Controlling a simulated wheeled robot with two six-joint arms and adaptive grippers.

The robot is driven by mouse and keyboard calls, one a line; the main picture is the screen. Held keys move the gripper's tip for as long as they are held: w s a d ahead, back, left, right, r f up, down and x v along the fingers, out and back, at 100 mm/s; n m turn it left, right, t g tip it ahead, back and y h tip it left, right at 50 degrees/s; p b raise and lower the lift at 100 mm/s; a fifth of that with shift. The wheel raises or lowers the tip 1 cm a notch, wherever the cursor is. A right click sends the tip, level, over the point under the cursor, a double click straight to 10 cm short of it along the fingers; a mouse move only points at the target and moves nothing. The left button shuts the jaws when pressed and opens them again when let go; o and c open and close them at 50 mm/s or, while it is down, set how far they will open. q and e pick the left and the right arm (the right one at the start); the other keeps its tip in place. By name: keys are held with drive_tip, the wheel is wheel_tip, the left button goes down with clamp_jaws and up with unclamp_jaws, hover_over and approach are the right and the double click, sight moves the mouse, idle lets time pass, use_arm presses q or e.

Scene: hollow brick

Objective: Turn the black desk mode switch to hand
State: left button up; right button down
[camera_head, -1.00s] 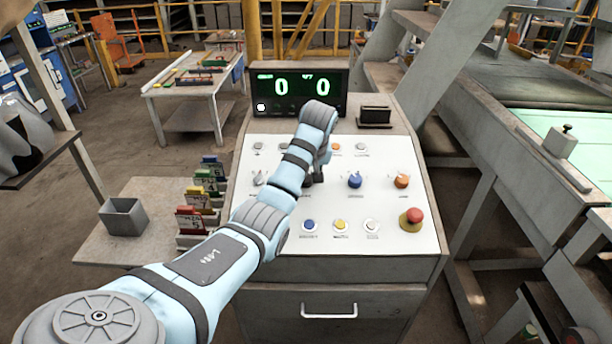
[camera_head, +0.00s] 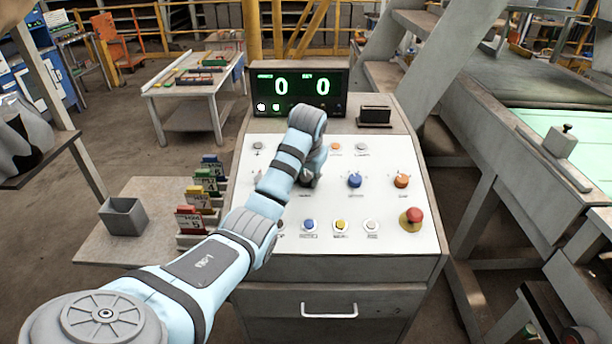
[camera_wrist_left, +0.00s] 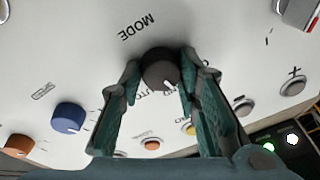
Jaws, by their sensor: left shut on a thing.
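The black mode switch (camera_wrist_left: 160,70) is a round knob on the white panel, below the upside-down word MODE in the left wrist view. My left gripper (camera_wrist_left: 161,72) has its two fingers on opposite sides of the knob and is shut on it. The knob's white pointer mark faces down and slightly right in that view. Labels beside it are partly hidden by the fingers, so I cannot read the setting for sure. In the head view, my left gripper (camera_head: 307,180) is over the panel's middle and mostly hides the knob. My right gripper is not in view.
The white panel (camera_head: 385,230) also holds a blue knob (camera_head: 355,180), an orange knob (camera_head: 401,181), a red mushroom button (camera_head: 411,219) and several small buttons. A display (camera_head: 300,88) stands behind, showing two green zeros. Coloured card holders (camera_head: 200,195) stand left of the desk.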

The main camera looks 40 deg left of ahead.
sight(305, 180)
use_arm(q)
drive_tip(key=shift+m, duration=0.8)
drive_tip(key=o, duration=1.2)
drive_tip(key=shift+s, duration=0.1)
drive_tip(key=shift+c, duration=0.2)
drive_tip(key=shift+r, duration=0.1)
wheel_tip(305, 180, up, 10)
drive_tip(key=shift+s, duration=0.1)
